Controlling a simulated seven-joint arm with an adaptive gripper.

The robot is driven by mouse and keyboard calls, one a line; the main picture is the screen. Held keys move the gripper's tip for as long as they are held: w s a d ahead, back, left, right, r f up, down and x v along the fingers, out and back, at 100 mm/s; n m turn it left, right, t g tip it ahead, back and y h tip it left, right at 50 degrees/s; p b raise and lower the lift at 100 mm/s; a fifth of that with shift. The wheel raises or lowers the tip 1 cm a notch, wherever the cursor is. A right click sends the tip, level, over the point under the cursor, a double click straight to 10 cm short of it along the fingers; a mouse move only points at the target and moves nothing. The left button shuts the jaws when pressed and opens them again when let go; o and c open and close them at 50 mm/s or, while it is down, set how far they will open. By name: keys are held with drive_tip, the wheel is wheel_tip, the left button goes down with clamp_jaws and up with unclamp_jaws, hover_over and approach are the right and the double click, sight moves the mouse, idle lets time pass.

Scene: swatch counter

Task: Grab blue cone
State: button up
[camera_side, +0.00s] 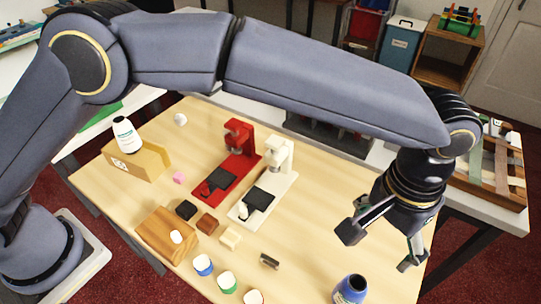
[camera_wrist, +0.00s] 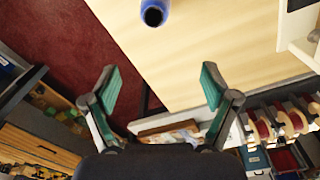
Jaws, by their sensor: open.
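The blue cone (camera_side: 350,290) stands on the light wood table at the front edge of the side view, cut off by the bottom of the picture. It has a dark top. In the wrist view the blue cone (camera_wrist: 154,14) shows at the top edge, its base cut off. My gripper (camera_side: 381,247) is above the right part of the table, apart from the cone and higher than it. Its two fingers are spread with nothing between them, as the wrist view also shows (camera_wrist: 160,82).
A red device (camera_side: 238,137) and a white device (camera_side: 278,154) stand mid-table. Small cups, including a blue-and-white one (camera_side: 203,265), stand left of the cone. A wooden block (camera_side: 165,232) and a white bottle (camera_side: 126,136) on a box are farther left. Table around the cone is clear.

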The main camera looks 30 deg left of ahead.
sight(361, 285)
drive_tip(key=shift+m, duration=0.3)
drive_tip(key=f, duration=0.4)
drive_tip(key=s+f, duration=0.1)
drive_tip(key=f, duration=0.3)
drive_tip(key=s+d+f, duration=0.1)
drive_tip(key=f, duration=0.4)
drive_tip(key=shift+s, duration=0.25)
drive_tip(key=shift+w+a+f, duration=0.1)
drive_tip(key=shift+a+f, duration=0.1)
drive_tip(key=shift+f, duration=1.3)
drive_tip(key=shift+w+a+f, duration=0.1)
drive_tip(key=shift+a+f, duration=0.05)
drive_tip(key=shift+f, duration=1.35)
drive_tip(key=c, duration=1.3)
drive_tip(key=shift+r, duration=0.2)
drive_tip(key=shift+c, duration=0.2)
